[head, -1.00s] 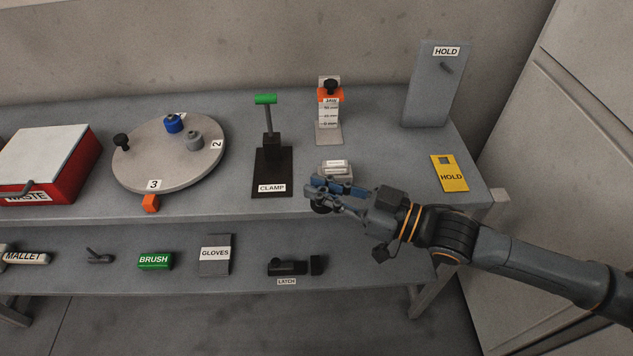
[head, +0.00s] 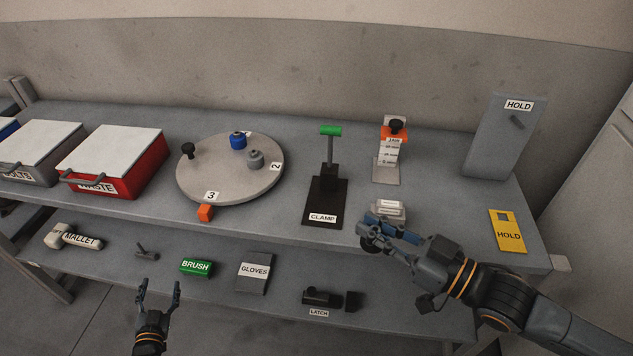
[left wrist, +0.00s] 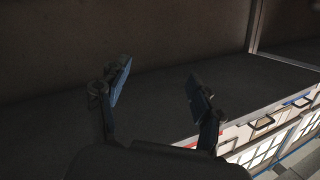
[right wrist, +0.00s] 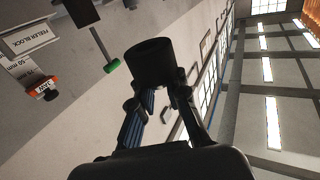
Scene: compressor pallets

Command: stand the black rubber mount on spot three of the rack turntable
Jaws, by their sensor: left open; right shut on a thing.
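The black rubber mount (right wrist: 150,62) is a dark hollow cylinder, clamped between the fingers of my right gripper (right wrist: 155,90) in the right wrist view. In the head view my right gripper (head: 372,230) is over the bench's front edge, and the mount (head: 370,244) is a small dark shape partly hidden by the fingers. The round grey turntable (head: 230,185) is left of it. Its spot label 3 (head: 212,196) is at the front with bare surface behind it. A blue mount (head: 238,140) and a grey mount (head: 255,159) stand on it. My left gripper (head: 160,288) is open and empty, low in front of the shelf.
A black knob (head: 188,150) stands on the turntable's left rim; an orange block (head: 205,212) is at its front. The clamp (head: 327,195) with its green handle stands between turntable and right gripper. The feeler block (head: 389,211) is just behind that gripper. A red waste bin (head: 118,175) is left.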

